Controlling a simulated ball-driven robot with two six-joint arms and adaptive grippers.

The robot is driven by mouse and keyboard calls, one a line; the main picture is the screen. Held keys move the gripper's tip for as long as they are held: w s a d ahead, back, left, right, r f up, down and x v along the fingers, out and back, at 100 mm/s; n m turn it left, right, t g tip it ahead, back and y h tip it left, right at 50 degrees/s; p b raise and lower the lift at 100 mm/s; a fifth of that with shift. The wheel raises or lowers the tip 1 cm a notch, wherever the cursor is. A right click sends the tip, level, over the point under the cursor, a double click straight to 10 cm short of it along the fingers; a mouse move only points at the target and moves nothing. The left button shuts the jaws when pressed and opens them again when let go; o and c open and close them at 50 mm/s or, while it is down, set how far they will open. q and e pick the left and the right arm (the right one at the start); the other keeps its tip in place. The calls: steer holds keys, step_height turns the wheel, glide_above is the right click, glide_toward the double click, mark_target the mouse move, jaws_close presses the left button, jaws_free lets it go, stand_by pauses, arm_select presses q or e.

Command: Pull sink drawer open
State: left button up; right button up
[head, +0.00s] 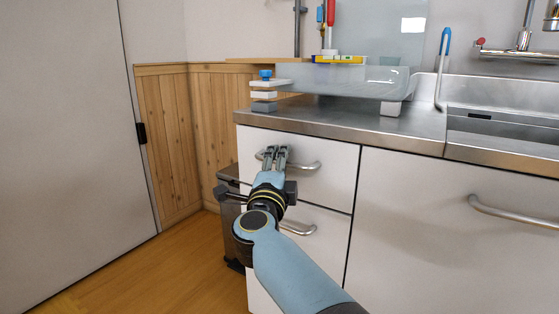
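The white upper drawer (335,190) sits under the left end of the steel sink counter and looks flush with the cabinet front. Its curved metal handle (308,166) runs across the front. My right gripper (275,153) is at the left part of this handle, its two fingers side by side and overlapping the bar in the head view. The fingers hide part of the handle, and I cannot tell whether they close on it. My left gripper is not in view.
A lower drawer has its own handle (298,229), partly behind my arm. A cabinet door handle (510,215) is at the right. A dark bin (229,190) stands left of the drawers. Wooden floor at left is clear.

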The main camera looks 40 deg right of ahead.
steer(key=shift+c, duration=0.2)
jaws_close()
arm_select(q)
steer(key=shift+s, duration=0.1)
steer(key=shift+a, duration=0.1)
arm_select(e)
steer(key=shift+a, duration=0.1)
